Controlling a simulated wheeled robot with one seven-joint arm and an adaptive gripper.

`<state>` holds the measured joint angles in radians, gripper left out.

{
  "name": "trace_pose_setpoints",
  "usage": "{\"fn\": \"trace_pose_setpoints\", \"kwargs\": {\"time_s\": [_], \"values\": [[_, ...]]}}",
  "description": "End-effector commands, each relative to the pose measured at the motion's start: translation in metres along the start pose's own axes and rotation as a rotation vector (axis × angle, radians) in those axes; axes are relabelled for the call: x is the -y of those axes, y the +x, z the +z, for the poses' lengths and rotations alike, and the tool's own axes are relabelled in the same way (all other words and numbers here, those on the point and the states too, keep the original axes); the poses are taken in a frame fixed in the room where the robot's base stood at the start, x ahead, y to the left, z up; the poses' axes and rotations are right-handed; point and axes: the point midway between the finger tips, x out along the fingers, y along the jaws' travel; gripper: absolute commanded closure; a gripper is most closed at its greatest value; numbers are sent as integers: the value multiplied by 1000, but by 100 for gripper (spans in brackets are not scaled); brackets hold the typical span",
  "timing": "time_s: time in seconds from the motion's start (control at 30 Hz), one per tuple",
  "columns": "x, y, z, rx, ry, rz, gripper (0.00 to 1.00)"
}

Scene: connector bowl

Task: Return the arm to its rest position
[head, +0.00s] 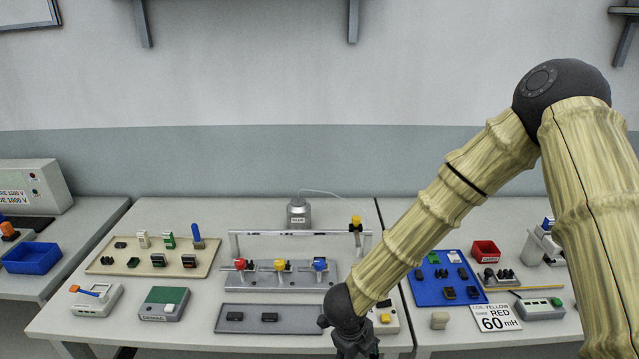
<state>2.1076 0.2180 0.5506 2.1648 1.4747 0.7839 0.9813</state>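My arm comes in from the right side of the head view and slopes down to the left, over the front of the middle table (80,322). Its dark end with my gripper (357,347) is at the bottom edge, in front of the table's right front part. The fingers are cut off by the frame, so I cannot see whether they are open, shut or holding anything.
A grey rack (300,272) with red, yellow and blue connectors stands behind a grey tray (240,325). A beige tray (110,265) lies left. Wall shelves hang above.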

Motion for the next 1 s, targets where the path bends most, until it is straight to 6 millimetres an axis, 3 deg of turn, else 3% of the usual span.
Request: {"fn": "trace_pose_setpoints", "kwargs": {"time_s": [0.03, 0.2, 0.5, 0.8, 1.0], "values": [[-4, 23, -14, -6, -106, -16, 42], [-11, 76, -53, -4, -488, -63, 42], [-43, 150, -128, 23, -1172, -71, 42], [-95, 194, -211, 128, -1845, -8, 42], [-125, 204, -258, 232, -2179, 40, 42]]}}
